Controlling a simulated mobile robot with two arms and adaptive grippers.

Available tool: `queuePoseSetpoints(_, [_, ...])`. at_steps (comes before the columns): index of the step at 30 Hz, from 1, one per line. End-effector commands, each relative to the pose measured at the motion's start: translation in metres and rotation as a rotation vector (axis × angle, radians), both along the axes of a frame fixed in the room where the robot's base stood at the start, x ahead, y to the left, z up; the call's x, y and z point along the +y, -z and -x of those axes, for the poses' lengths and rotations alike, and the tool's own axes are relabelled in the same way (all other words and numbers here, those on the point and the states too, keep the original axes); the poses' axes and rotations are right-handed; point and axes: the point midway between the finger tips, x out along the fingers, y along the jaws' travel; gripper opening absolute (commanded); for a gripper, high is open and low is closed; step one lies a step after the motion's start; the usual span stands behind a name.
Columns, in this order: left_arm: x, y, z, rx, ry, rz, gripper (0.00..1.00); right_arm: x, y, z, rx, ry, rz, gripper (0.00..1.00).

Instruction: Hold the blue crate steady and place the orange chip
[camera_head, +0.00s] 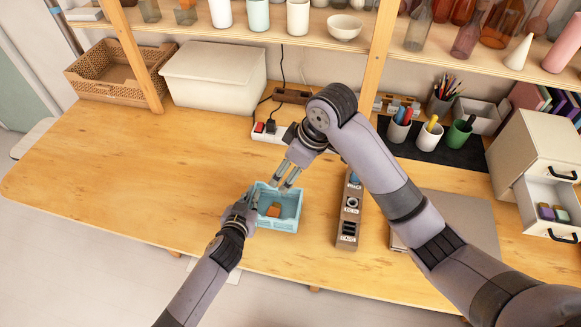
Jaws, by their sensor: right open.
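The blue crate (287,224) stands on the wooden table near its front edge, open at the top. The orange chip (273,210) lies inside it, on the crate floor. My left gripper (252,199) is at the crate's left wall, its fingers closed on the rim; its fingertips are small and partly hidden. My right gripper (284,187) is open and empty, pointing down over the back part of the crate, apart from the chip.
A grey-brown panel (350,212) with sockets stands right of the crate. A power strip (268,137) with cables lies behind. Cups of pens (399,131), a flat grey board (470,222) and a drawer unit (530,155) are at the right. The table's left side is clear.

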Motion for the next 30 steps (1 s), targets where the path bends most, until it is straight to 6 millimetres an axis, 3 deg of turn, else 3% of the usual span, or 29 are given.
queuePoseSetpoints(2, [0.000, 0.000, 0.000, -0.001, 0.000, 0.000, 0.00, 0.000, 0.000, 0.000, 0.000, 0.000, 0.000, 0.68])
queuePoseSetpoints(14, [0.000, 0.000, 0.000, 0.000, 0.000, 0.000, 0.28, 0.000, 0.000, 0.000, 0.000, 0.000, 0.000, 0.68])
queuePoseSetpoints(24, [0.001, -0.001, 0.003, 0.000, 0.000, 0.000, 0.28, 0.000, 0.000, 0.000, 0.000, 0.000, 0.000, 0.68])
queuePoseSetpoints(30, [0.008, -0.010, 0.026, 0.001, 0.000, 0.000, 0.28, 0.000, 0.000, 0.000, 0.000, 0.000, 0.000, 0.68])
